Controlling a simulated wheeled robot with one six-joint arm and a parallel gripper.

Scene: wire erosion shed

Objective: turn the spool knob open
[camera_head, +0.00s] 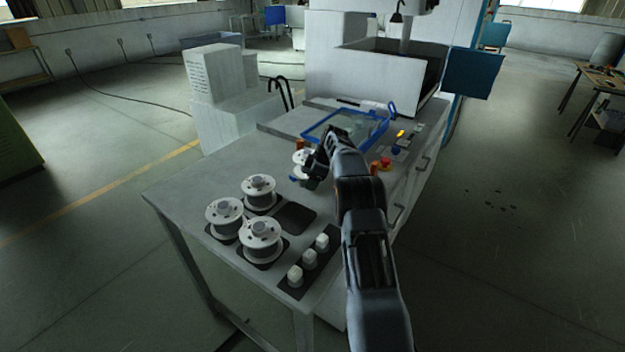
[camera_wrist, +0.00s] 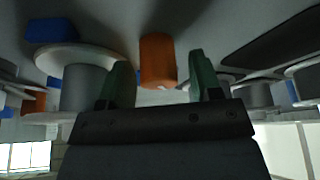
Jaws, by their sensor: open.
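My gripper (camera_head: 314,168) reaches down over the worktable, beside a white spool (camera_head: 301,157) that it partly hides. In the wrist view my gripper (camera_wrist: 158,72) is open, with two green fingers spread apart. A short orange cylinder (camera_wrist: 157,55) shows between the fingers, apart from both in the picture; I cannot tell whether it is the spool knob or how far off it is. A white-flanged spool (camera_wrist: 84,85) stands left of the fingers, partly covered by one, with a blue piece (camera_wrist: 50,31) by its flange. The contact area is hidden in the head view.
Several spools (camera_head: 258,191) stand on dark pads at the table's front left, near white knobs (camera_head: 310,258). A blue-framed tray (camera_head: 320,125) lies behind my gripper. A red button (camera_head: 385,162) and small parts sit to the right. A machine (camera_head: 375,80) rises behind.

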